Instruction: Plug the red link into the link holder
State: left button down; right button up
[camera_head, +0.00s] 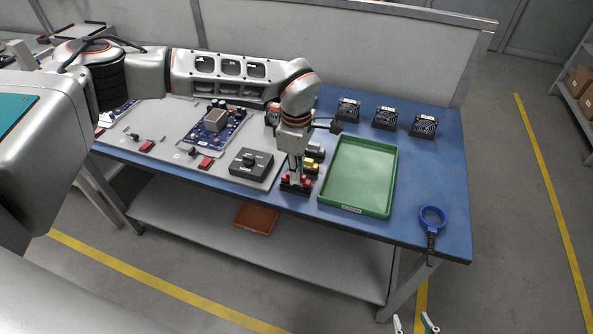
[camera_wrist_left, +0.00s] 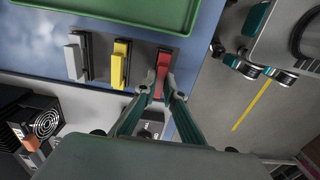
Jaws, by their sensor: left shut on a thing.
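My left gripper (camera_head: 295,181) points down at the near edge of the blue table and is shut on the red link (camera_wrist_left: 162,66). Its fingers (camera_wrist_left: 159,91) close on the link's near part in the left wrist view. The red link is at a black link holder (camera_head: 295,188); whether it is fully seated is hidden by the fingers. A yellow link (camera_wrist_left: 119,68) and a grey link (camera_wrist_left: 73,62) stand in black holders in a row beside it. My right gripper (camera_head: 415,324) shows only its fingertips at the bottom edge, apart and empty.
A green tray (camera_head: 393,190) lies just right of the holders. A black knob box (camera_head: 251,163) and a circuit board (camera_head: 217,124) lie to the left. Several fans (camera_head: 385,118) stand behind. A blue ring tool (camera_head: 432,218) lies at the right front.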

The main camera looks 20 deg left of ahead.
pick_arm(q)
jog(key=shift+f, duration=0.4)
dwell(0.4)
jog(key=c, duration=2)
grip_release()
jog(key=shift+c, duration=0.2)
jog(key=o, duration=0.6)
jog(key=shift+r, duration=0.15)
jog(key=shift+r+p, duration=0.8)
jog(key=shift+r, duration=0.3)
jog(key=shift+r+p, duration=1.65)
jog(key=shift+r, duration=0.65)
